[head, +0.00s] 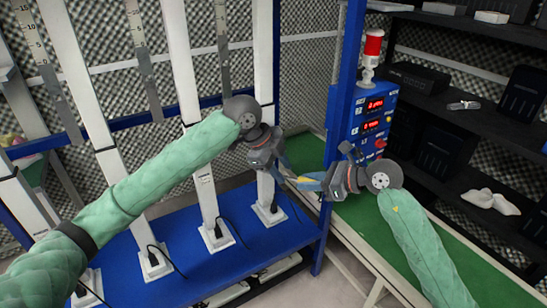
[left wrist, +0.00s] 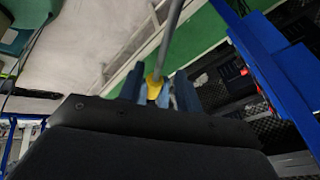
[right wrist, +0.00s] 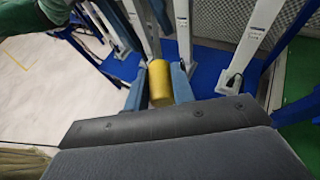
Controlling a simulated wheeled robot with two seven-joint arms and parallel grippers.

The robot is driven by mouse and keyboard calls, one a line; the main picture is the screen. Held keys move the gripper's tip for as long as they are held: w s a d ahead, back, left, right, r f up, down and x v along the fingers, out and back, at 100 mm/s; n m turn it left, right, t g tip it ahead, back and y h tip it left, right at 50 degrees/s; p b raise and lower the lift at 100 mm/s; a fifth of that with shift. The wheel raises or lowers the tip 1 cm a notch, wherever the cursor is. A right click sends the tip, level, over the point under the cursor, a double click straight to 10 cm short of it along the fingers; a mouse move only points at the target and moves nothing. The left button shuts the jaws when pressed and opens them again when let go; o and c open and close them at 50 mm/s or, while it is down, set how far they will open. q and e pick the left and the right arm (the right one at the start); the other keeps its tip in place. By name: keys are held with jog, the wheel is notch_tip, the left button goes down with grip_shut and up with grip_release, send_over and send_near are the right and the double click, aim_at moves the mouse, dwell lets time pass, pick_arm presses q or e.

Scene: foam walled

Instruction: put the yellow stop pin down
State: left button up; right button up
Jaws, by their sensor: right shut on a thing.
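The yellow stop pin (head: 312,184) is between my two grippers in the head view, held in the air. My right gripper (head: 318,185) is shut on it; the right wrist view shows its yellow cylindrical part (right wrist: 159,83) between the blue fingers. My left gripper (head: 287,172) is close by on the left, its blue fingers apart. In the left wrist view a yellow part (left wrist: 154,87) with a grey rod shows between or just beyond the fingers; I cannot tell whether they touch it.
A blue platform (head: 265,236) with white uprights (head: 195,110) and cables lies below left. A green-topped bench (head: 365,220) runs to the right. A blue control box (head: 374,120) with a red lamp (head: 372,45) stands behind. Dark shelves (head: 450,125) fill the right.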

aim_at(286, 177)
pick_arm(q)
jog(key=shift+x, duration=1.1)
jog(key=shift+c, duration=0.2)
grip_shut()
pick_arm(e)
jog(key=o, duration=1.1)
jog(key=shift+d, duration=0.1)
